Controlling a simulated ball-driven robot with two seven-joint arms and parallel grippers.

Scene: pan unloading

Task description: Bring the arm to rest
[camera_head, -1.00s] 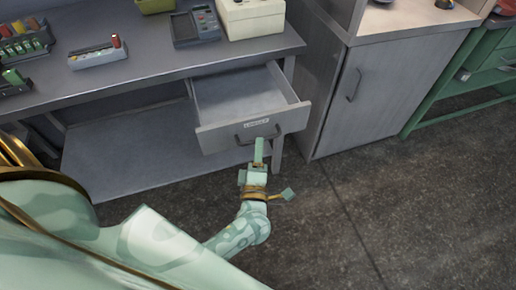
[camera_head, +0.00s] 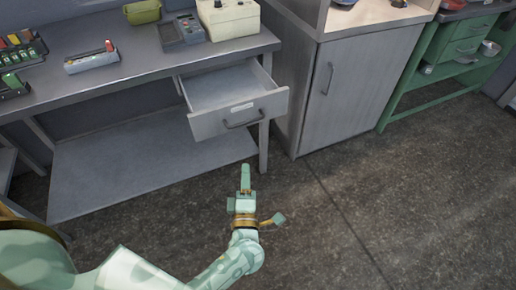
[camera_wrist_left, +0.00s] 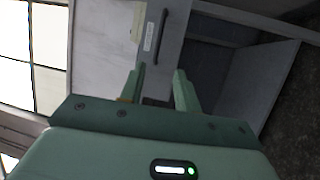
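My left gripper (camera_head: 245,180) points up in the head view, below and in front of the open drawer (camera_head: 238,122). A visible gap separates it from the drawer handle (camera_head: 243,124). In the left wrist view the two fingers of the left gripper (camera_wrist_left: 159,78) stand apart with nothing between them. The drawer handle (camera_wrist_left: 162,29) shows beyond the fingertips there, beside a pale label (camera_wrist_left: 149,37). The drawer is pulled out of the desk and looks empty. My right gripper is not in view.
The grey desk (camera_head: 120,80) carries a meter (camera_head: 181,32), a cream box (camera_head: 230,18), a green bin (camera_head: 142,11) and small racks. A grey cabinet (camera_head: 340,90) and a green bench (camera_head: 420,77) stand right. The dark floor (camera_head: 350,210) around the gripper is clear.

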